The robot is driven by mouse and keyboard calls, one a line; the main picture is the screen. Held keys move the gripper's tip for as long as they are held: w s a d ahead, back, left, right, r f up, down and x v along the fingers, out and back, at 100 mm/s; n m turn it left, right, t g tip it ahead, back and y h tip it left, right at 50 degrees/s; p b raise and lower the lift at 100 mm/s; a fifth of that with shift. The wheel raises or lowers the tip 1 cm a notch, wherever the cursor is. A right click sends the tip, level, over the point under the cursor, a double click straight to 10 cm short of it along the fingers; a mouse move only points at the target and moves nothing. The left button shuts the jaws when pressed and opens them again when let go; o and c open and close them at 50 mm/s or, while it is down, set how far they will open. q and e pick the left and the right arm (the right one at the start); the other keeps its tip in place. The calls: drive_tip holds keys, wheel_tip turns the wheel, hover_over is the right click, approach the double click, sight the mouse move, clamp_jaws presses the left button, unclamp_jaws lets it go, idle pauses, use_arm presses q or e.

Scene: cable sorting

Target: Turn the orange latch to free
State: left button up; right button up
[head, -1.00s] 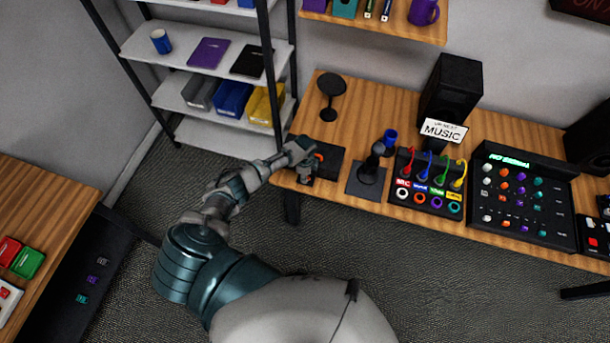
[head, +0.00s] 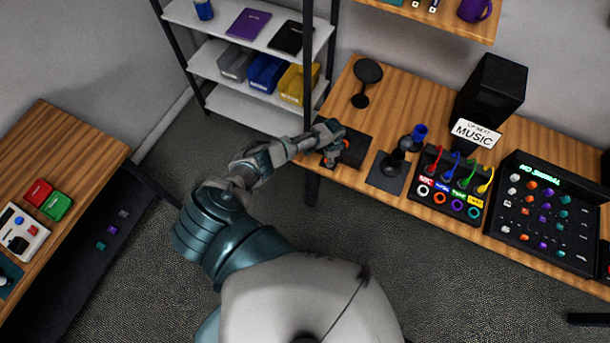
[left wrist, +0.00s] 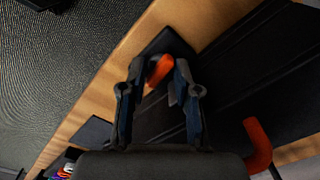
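In the left wrist view, an orange latch handle (left wrist: 160,70) sits on a small dark block, between the fingertips of my left gripper (left wrist: 160,78). The fingers are apart, one on each side of it; I cannot tell whether they touch it. A second, curved orange piece (left wrist: 258,145) stands at the lower right of that view, outside the fingers. In the head view, my left gripper (head: 329,157) is over the left part of a flat black panel (head: 357,153) at the table's left end, and orange shows beside it. My right gripper is not in view.
Right of the panel stand a black joystick base (head: 388,172), a cable box (head: 450,185) with coloured plugs, and a button console (head: 545,210). A black round-topped stand (head: 362,84) and a speaker (head: 490,92) are behind. A shelf unit (head: 245,90) stands behind my left arm.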

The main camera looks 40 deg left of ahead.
use_arm(q)
drive_tip(key=n, duration=0.4)
drive_tip(key=shift+a+f+n, duration=0.1)
drive_tip(key=shift+a+n, duration=0.05)
drive_tip(key=shift+n, duration=0.15)
drive_tip(key=n, duration=0.4)
wheel_tip(320, 180, up, 17)
drive_tip(key=n, duration=0.1)
drive_tip(key=s+d+f+m+t+h, duration=0.1)
drive_tip(key=s+d+f+m, duration=0.35)
drive_tip(key=s+d, duration=0.7)
drive_tip(key=s+d+t, duration=0.2)
drive_tip(key=s, duration=0.9)
drive_tip(key=s+a+f+b, duration=0.1)
drive_tip(key=f+b, duration=0.4)
drive_tip(key=f, duration=0.8)
drive_tip(key=s+a+f+b, duration=0.2)
drive_tip(key=s+f+b, duration=0.2)
drive_tip(key=f, duration=1)
drive_tip(key=shift+a+f+y+b, duration=0.2)
drive_tip(key=shift+y+b, duration=0.2)
drive_tip(key=shift+b, duration=0.2)
